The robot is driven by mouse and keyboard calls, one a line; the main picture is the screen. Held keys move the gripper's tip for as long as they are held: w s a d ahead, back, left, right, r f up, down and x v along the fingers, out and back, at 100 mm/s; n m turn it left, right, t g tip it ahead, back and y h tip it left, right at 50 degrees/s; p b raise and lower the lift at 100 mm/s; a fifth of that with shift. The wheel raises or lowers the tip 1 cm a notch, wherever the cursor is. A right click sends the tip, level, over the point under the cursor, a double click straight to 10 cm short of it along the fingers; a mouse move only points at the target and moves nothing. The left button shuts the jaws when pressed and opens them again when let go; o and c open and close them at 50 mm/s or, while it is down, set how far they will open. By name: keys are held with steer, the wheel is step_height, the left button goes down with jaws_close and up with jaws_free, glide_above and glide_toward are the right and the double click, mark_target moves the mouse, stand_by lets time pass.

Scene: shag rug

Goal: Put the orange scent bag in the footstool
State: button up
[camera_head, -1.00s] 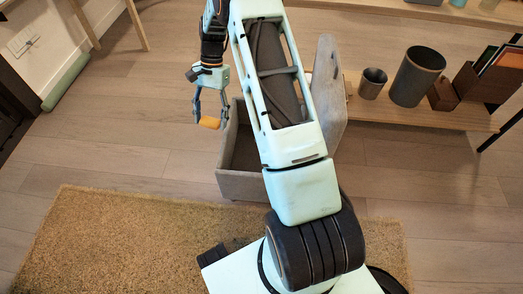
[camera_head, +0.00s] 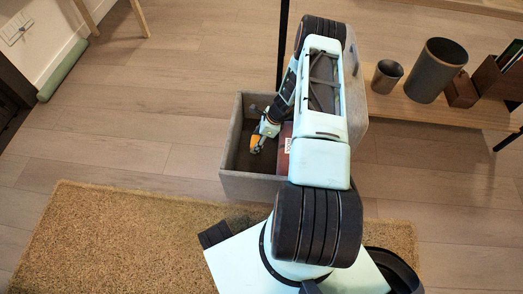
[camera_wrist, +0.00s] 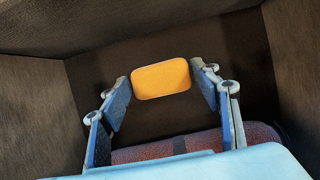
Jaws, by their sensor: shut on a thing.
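The footstool (camera_head: 227,165) is an open grey fabric box standing on the wood floor. Its raised lid (camera_head: 355,90) shows behind my arm on the right. My gripper (camera_head: 257,144) reaches down inside the box. It is shut on the orange scent bag (camera_head: 256,149), which lies between the two fingers. In the wrist view the orange scent bag (camera_wrist: 161,78) sits between the fingertips above the dark inside of the footstool (camera_wrist: 35,95). I cannot tell whether the bag touches the bottom. My arm hides the right part of the box.
A reddish item (camera_wrist: 180,145) with a white label lies in the box beside my gripper. A wooden bench (camera_head: 440,110) with grey cups (camera_head: 437,72) stands to the right. The rug (camera_head: 120,235) lies in front.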

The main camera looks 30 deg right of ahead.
steer(key=shift+f+b, duration=1)
steer(key=shift+f, duration=2.1)
steer(key=shift+f, duration=0.1)
steer(key=o, duration=1.2)
steer(key=shift+c, duration=0.2)
steer(key=p+v, duration=0.4)
steer(key=v, duration=0.8)
steer(key=shift+d, duration=0.1)
